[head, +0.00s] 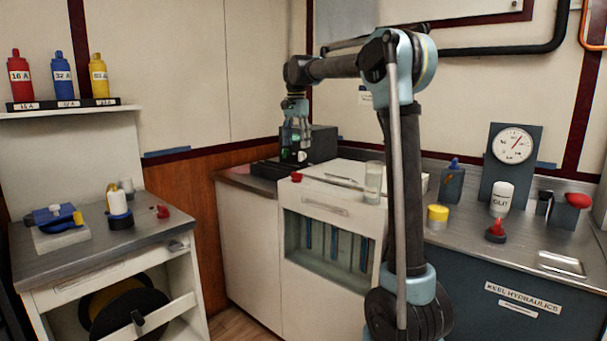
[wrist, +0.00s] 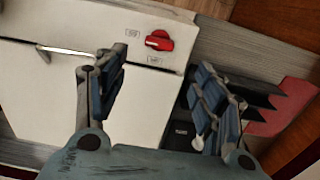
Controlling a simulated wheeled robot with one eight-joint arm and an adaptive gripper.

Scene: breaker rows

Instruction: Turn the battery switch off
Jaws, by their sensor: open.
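A red rotary knob (head: 296,177) sits on the white cabinet's top near its left end. In the wrist view the red knob (wrist: 159,40) lies between two small labels, too small to read. I cannot tell for sure that it is the battery switch. My gripper (head: 297,138) is above and behind the knob in the head view, in front of a dark box. In the wrist view my gripper (wrist: 163,63) is open and empty, with its fingers spread wide and the knob beyond the gap, apart from both.
The dark box (head: 322,142) stands behind my gripper. A clear cup (head: 373,182) stands on the white cabinet. Another red-handled device (head: 578,200) is on the right counter. A left bench (head: 90,252) holds a blue device (head: 54,217). Bottles (head: 60,76) stand on a shelf.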

